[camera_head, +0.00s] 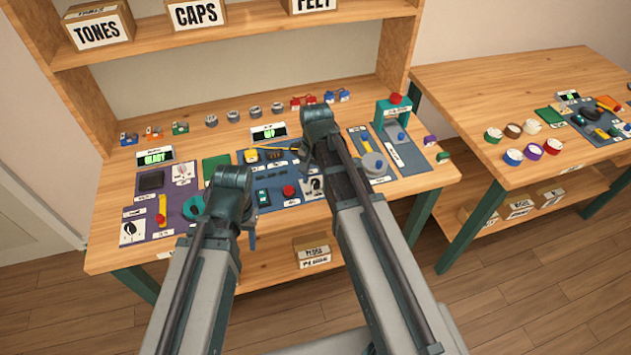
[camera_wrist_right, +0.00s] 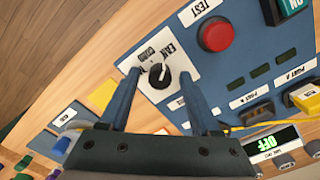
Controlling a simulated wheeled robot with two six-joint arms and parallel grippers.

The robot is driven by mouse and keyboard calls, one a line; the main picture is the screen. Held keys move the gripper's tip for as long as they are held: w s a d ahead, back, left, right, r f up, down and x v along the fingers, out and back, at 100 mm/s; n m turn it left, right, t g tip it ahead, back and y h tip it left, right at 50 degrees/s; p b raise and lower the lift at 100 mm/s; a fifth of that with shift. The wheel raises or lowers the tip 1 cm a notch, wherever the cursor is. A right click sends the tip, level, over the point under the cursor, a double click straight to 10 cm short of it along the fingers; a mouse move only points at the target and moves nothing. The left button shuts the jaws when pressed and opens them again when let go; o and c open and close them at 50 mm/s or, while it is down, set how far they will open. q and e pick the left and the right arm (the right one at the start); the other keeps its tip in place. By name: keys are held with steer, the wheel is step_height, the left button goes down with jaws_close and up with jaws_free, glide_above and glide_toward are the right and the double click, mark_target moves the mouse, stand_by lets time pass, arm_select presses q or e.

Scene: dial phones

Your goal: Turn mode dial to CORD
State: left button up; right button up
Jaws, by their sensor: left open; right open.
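The mode dial (camera_wrist_right: 158,76) is a black knob with a white mark on a white plate (camera_wrist_right: 182,62), seen in the right wrist view. Its mark points up in that view, toward the printed labels, one of which seems to read CORD. My right gripper (camera_wrist_right: 160,73) is open, with one blue finger on each side of the knob; I cannot tell whether they touch it. In the head view the dial plate (camera_head: 311,187) shows partly, beside my right arm, whose fingers are hidden there. My left gripper (camera_head: 250,232) is open and empty in front of the bench.
A red TEST button (camera_wrist_right: 216,36) sits close beside the dial plate. A yellow block (camera_wrist_right: 102,95) lies on the other side. Another dial (camera_head: 131,229) is on the purple panel at left.

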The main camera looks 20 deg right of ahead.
steer(key=shift+c, duration=0.3)
jaws_close()
steer(key=n, duration=1)
steer(key=shift+n, duration=0.3)
stand_by(0.5)
